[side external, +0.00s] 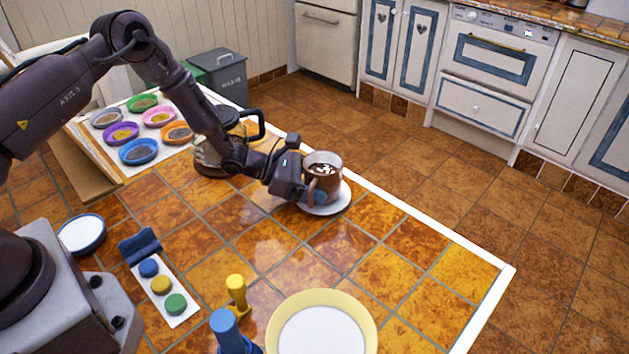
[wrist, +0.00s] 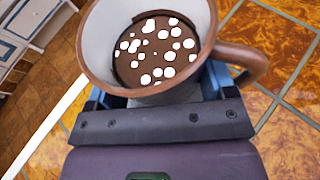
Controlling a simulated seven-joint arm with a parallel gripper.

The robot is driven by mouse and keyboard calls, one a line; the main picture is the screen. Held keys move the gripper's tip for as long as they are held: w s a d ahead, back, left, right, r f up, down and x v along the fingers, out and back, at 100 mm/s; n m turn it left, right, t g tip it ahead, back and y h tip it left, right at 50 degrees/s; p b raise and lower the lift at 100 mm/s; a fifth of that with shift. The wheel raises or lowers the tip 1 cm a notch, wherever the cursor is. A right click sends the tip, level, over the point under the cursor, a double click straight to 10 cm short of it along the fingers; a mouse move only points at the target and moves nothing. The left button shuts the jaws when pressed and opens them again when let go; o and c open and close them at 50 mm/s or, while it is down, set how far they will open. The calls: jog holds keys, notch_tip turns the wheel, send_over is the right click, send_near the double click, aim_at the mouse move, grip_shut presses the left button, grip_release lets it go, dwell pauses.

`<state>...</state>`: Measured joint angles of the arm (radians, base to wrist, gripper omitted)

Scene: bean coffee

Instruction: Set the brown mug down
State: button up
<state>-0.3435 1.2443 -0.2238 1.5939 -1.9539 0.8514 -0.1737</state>
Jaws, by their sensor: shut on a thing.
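The brown mug (side external: 322,176) is upright and holds a dark drink with several white pieces on top. It stands at or just above a white saucer (side external: 331,205) near the table's far edge; I cannot tell whether they touch. My gripper (side external: 309,192) is shut on the mug from the left side. In the wrist view the mug (wrist: 150,50) fills the top, with its handle to the right. My gripper (wrist: 160,95) shows blue fingers on both sides of the mug; their tips are hidden behind it.
A coffee maker (side external: 213,150) stands left of the mug. Behind it is a white tray (side external: 112,110) with several coloured bowls. A yellow-rimmed plate (side external: 368,312), a yellow stamp-like object (side external: 237,292) and a blue one (side external: 226,330) are at the front. The tiled table right of the saucer is clear.

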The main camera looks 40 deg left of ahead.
jog(key=o, duration=1.2)
jog(key=shift+f, duration=0.1)
